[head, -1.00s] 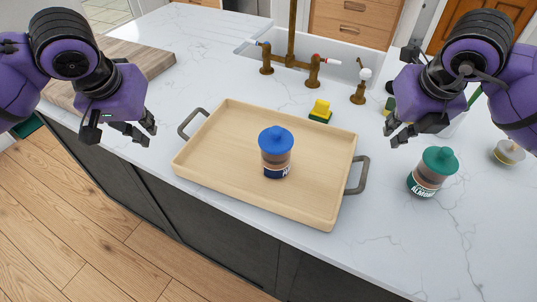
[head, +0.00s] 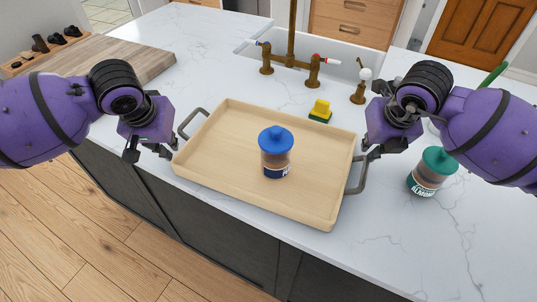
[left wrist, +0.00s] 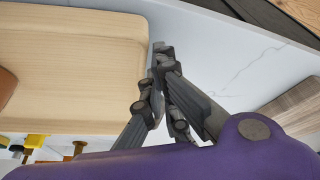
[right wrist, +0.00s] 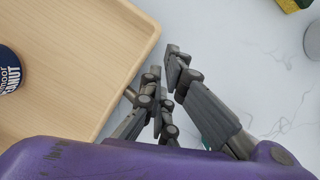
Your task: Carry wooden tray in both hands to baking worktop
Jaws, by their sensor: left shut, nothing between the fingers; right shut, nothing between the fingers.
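The light wooden tray (head: 215,165) lies flat on the white marble counter, with a grey handle on each short side. A jar with a blue lid (head: 276,150) stands upright in it. My left gripper (head: 168,153) is shut and empty just outside the tray's left end, near the left handle (head: 190,122). In the left wrist view its fingers (left wrist: 160,60) are beside the tray edge. My right gripper (head: 370,155) is shut and empty at the tray's right end, close to the right handle (head: 355,178). Its fingers (right wrist: 165,68) partly hide that handle in the right wrist view; contact is unclear.
A jar with a green lid (head: 431,172) stands right of the tray, beneath my right arm. A yellow and green sponge (head: 320,111) lies behind the tray. Brass taps (head: 314,72) and a sink are further back. A wooden board (head: 140,60) lies at the back left.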

